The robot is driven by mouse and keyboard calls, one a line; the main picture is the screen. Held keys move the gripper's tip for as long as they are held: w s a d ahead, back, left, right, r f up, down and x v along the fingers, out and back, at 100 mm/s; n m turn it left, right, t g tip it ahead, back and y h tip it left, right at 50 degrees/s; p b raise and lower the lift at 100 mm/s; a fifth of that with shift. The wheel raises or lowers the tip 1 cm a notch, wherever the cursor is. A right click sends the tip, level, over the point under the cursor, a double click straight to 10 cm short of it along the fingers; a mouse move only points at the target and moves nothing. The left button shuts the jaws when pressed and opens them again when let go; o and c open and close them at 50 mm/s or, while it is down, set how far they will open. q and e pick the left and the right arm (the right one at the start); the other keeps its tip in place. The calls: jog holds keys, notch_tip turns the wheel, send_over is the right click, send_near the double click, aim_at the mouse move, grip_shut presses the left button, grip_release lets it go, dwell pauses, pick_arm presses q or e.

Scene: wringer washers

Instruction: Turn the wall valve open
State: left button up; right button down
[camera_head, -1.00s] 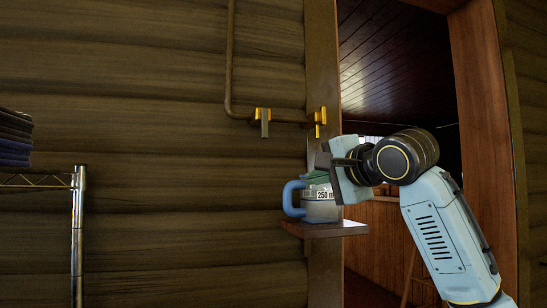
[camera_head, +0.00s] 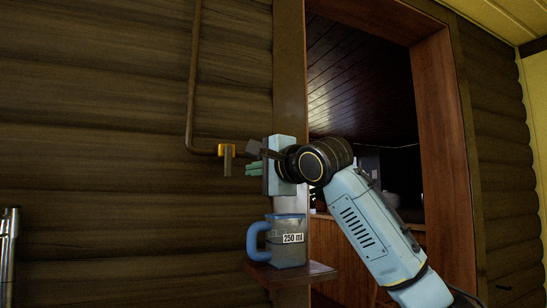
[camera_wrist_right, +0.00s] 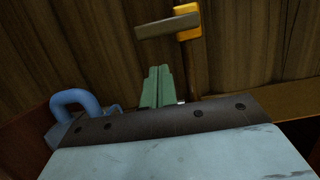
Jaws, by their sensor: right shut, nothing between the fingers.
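The wall valve (camera_head: 228,152) has a yellow body and a grey lever, on a brown pipe (camera_head: 191,85) against the log wall. Its lever hangs down in the head view. The right wrist view also shows the valve (camera_wrist_right: 187,22), with the lever pointing left in that picture. My right gripper (camera_head: 251,168) is just right of the valve in the head view, its green fingers shut and empty. The fingers (camera_wrist_right: 157,86) point toward the valve in the wrist view, with a visible gap to the lever. My left gripper is out of view.
A measuring jug (camera_head: 289,253) with a blue handle, labelled 250 ml, stands on a small wooden shelf (camera_head: 318,272) below my right gripper. A doorway with a reddish wooden frame (camera_head: 440,110) opens to the right. A metal post (camera_head: 8,250) is at far left.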

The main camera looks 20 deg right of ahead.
aim_at(228, 161)
jog(key=a, duration=0.2)
jog(key=shift+s+a, duration=0.15)
jog(key=shift+a, duration=0.15)
